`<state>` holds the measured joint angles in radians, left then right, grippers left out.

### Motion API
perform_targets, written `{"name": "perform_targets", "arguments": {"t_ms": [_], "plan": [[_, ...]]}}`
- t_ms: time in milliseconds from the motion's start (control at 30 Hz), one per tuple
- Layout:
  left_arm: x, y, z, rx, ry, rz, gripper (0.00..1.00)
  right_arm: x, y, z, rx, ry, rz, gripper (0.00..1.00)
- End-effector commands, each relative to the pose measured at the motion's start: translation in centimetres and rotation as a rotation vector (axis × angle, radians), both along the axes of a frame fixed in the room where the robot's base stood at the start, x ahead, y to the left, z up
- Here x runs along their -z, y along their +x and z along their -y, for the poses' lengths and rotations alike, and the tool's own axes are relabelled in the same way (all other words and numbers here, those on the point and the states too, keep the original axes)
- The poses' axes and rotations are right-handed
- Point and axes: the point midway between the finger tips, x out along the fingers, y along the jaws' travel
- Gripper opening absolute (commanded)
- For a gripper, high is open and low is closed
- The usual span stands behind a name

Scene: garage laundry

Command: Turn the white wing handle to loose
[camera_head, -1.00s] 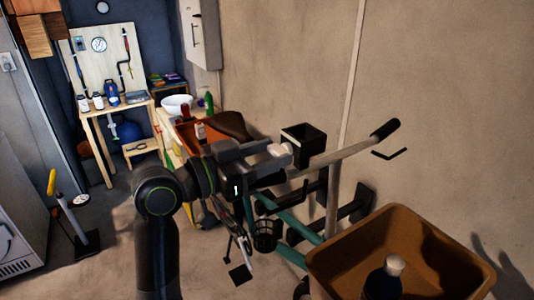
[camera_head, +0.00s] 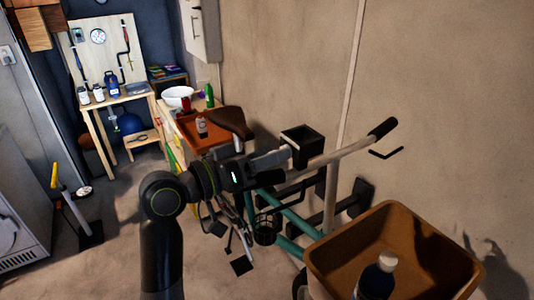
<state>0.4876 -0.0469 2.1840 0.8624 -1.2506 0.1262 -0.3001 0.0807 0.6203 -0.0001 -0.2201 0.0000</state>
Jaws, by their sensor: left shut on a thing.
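My left gripper (camera_head: 275,165) reaches in from the left to the bicycle, with its fingertips near the black box and the handlebar tube. It is shut, and its fingers have rolled so that a grey finger faces me. The white wing handle, seen at the fingertips a second ago, is hidden behind the fingers now. The bicycle has a teal frame (camera_head: 289,222), a brown saddle (camera_head: 229,122) and a pale handlebar (camera_head: 350,146) with a black grip. My right gripper is out of view.
A brown bin (camera_head: 323,249) with a dark bottle (camera_head: 378,276) stands in front at the right. A black box (camera_head: 300,147) is just past the fingertips. A bench with a red-brown tray (camera_head: 192,138) stands behind.

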Motion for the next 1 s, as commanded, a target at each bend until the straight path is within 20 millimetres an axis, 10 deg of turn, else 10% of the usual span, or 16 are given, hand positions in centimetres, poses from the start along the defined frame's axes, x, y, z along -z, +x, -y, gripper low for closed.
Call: {"name": "perform_targets", "arguments": {"t_ms": [33,67,200,1000], "plan": [[0.0,0.0,0.0,0.0,-0.001,0.002,0.23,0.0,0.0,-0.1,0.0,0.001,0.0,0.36],[0.0,0.0,0.0,0.0,-0.001,0.002,0.48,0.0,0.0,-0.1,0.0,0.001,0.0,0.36],[0.0,0.0,0.0,0.0,-0.001,0.003,0.66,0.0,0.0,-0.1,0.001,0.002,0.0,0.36],[0.3,-1.9,-2.8,-0.004,0.007,0.006,0.67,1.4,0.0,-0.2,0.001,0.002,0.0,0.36]]}}
